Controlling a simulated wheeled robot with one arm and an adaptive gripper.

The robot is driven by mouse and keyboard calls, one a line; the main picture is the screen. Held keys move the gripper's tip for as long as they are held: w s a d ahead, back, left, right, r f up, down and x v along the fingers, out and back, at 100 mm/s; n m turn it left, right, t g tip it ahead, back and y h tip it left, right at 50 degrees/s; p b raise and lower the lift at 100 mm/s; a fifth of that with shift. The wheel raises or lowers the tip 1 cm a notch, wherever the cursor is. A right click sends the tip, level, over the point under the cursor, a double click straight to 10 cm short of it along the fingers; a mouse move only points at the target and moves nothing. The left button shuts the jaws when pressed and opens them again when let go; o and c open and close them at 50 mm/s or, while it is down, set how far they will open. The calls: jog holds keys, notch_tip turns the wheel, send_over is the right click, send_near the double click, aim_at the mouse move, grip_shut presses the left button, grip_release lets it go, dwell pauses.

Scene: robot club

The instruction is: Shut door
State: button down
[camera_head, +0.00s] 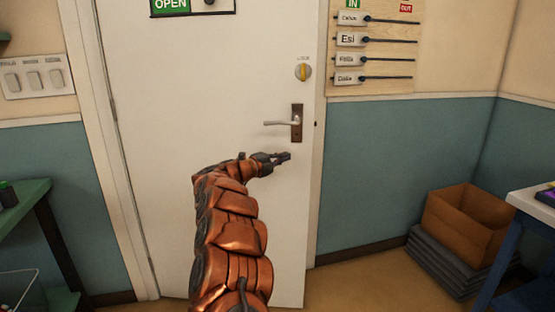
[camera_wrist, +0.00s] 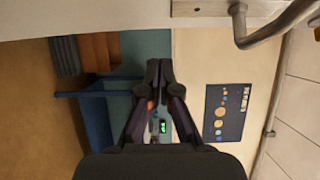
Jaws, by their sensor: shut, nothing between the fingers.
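The white door (camera_head: 200,110) stands slightly ajar, its right edge swung out toward me from the frame; hinges show on its left side. Its silver lever handle (camera_head: 281,123) sits on a brown plate near the right edge, with a yellow lock knob (camera_head: 303,71) above. My gripper (camera_head: 287,156) is shut and empty, just below the handle in front of the door. I cannot tell if it touches the door. In the wrist view my gripper (camera_wrist: 159,66) points past the door edge, with the handle (camera_wrist: 265,30) at top right.
An orange-brown box (camera_head: 467,222) on grey stacked mats stands at the right wall. A white-topped table (camera_head: 532,203) with blue legs is at far right. A green table (camera_head: 22,205) stands at left. A name board (camera_head: 375,48) hangs right of the door.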

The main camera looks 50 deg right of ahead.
send_near(302, 146)
jog(key=s+d, duration=0.3)
jog(key=shift+w+d+f+p, duration=0.1)
jog(key=shift+w+d+p, duration=0.25)
jog(key=shift+d, duration=0.3)
jog(key=shift+w+d+p, duration=0.2)
jog(key=shift+w+d, duration=0.2)
jog(key=shift+d, duration=0.3)
jog(key=shift+w+d, duration=0.2)
jog(key=shift+w, duration=0.05)
